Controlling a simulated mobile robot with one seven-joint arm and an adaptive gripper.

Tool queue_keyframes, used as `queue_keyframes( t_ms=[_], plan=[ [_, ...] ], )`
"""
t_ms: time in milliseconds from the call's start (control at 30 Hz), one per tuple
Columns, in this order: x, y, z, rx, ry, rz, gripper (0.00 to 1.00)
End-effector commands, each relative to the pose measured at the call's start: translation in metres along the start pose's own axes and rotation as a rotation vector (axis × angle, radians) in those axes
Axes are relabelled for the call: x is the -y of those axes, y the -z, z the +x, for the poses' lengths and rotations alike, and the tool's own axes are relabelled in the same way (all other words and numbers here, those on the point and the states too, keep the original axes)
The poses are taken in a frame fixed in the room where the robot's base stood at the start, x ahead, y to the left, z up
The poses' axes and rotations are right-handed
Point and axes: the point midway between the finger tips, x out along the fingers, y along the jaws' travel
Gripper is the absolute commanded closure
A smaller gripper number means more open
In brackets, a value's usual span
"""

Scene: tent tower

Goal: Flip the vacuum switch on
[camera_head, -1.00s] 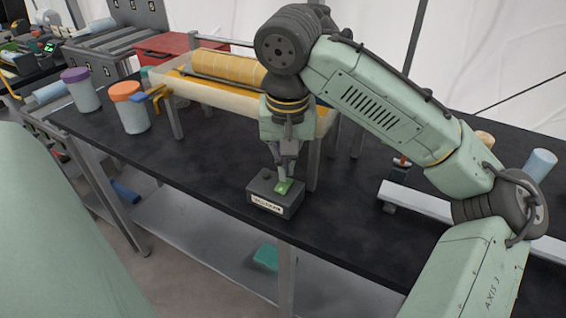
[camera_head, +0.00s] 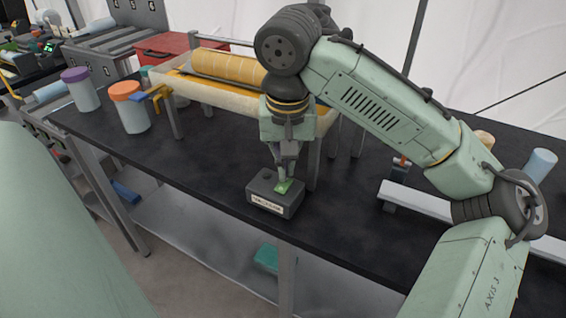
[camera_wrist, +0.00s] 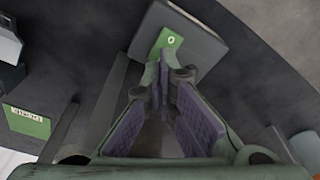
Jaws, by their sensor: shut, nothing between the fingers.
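The vacuum switch box (camera_head: 272,198) is a small dark grey box with a white label on its front, near the front edge of the black table. A green switch (camera_head: 284,187) is on its top right part. My gripper (camera_head: 283,177) points down, shut and empty, with its tips at the green switch. In the wrist view the box (camera_wrist: 205,45) lies beyond my fingertips (camera_wrist: 160,72). The green switch (camera_wrist: 168,40) shows a pale round mark and is just past the tips. Whether the tips touch it I cannot tell.
A cream trough with a yellow roller (camera_head: 228,70) stands behind my gripper. Jars with orange (camera_head: 134,113) and purple (camera_head: 82,93) lids stand at the left. A white rail (camera_head: 415,200) lies to the right. The black table (camera_head: 210,165) is clear left of the box.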

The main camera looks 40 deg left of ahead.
Motion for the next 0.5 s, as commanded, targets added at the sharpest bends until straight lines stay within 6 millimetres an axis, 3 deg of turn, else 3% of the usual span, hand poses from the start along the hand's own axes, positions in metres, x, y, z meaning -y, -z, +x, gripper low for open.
queue_keyframes(
  t_ms=[267, 500],
  plan=[
    [0.0000, -0.0008, 0.0051, 0.001, 0.000, 0.000, 1.00],
    [0.0000, 0.0002, -0.0037, 0.002, -0.001, -0.001, 1.00]
  ],
)
